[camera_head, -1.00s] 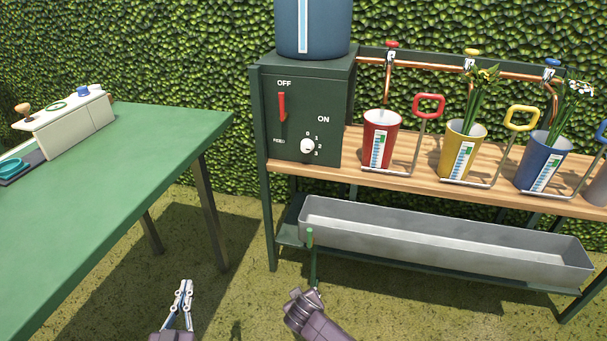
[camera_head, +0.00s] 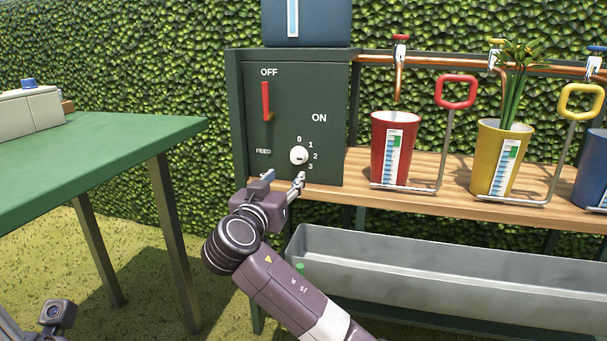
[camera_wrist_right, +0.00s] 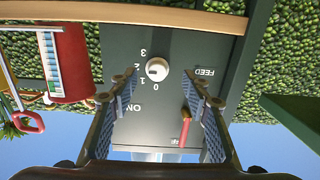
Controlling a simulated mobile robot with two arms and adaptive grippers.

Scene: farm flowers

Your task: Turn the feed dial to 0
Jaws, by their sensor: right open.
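The feed dial (camera_head: 299,155) is a round white knob low on the dark green control panel (camera_head: 332,150), with the numbers 0 to 3 around its upper and right side. It also shows in the right wrist view (camera_wrist_right: 158,69), where a small dark mark on it faces roughly the 2; the exact setting is hard to tell. My right gripper (camera_head: 284,178) is open and empty, just below and in front of the dial. In the wrist view its fingers (camera_wrist_right: 160,97) stand apart, with the dial seen between and beyond them. My left gripper's fingers are out of view.
A red lever (camera_head: 267,101) beside OFF hangs upper left of the dial. A red cup (camera_head: 394,150) and yellow cup (camera_head: 497,158) stand on the wooden shelf to the right. A grey trough (camera_head: 400,262) is below. A green table (camera_head: 95,155) is at left.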

